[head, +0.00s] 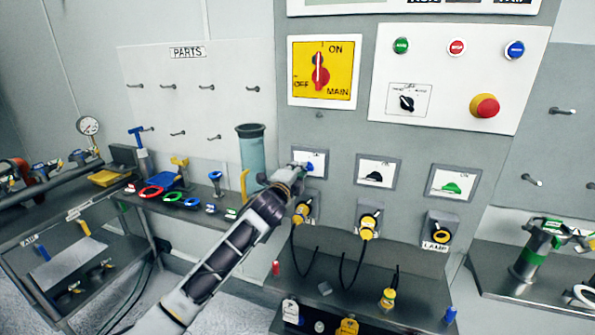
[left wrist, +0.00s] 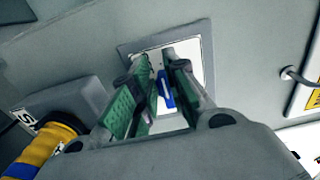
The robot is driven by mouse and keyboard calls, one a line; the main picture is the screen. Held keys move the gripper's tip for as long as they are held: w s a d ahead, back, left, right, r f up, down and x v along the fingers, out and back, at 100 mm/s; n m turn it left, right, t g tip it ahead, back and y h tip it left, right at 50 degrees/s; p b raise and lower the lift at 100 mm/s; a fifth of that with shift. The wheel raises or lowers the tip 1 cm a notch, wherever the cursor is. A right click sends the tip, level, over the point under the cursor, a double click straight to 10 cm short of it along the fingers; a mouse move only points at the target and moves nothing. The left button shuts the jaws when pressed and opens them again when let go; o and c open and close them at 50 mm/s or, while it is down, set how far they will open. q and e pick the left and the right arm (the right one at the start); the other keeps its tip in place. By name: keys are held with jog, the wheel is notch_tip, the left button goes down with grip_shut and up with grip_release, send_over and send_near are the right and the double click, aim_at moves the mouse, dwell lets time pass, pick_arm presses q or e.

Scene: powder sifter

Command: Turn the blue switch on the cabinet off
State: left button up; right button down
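The blue switch (head: 309,167) sits on a white plate in a grey frame, the leftmost of three switches on the cabinet (head: 340,205). In the left wrist view the blue switch (left wrist: 165,89) shows between my green-padded fingers. My left gripper (head: 299,172) is at the plate, its fingers apart on either side of the blue switch; it also shows in the left wrist view (left wrist: 160,72). I cannot tell whether a finger touches the switch. Part of the switch plate is hidden by the gripper. My right gripper is in neither view.
A black switch (head: 374,176) and a green switch (head: 452,187) are to the right. Yellow plugs with cables (head: 369,224) hang below. A main switch (head: 320,70) and red stop button (head: 485,106) are above. A teal cylinder (head: 252,150) stands close on the left.

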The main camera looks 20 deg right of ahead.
pick_arm(q)
jog(key=shift+o, duration=1.1)
jog(key=v, duration=1.2)
dwell(0.5)
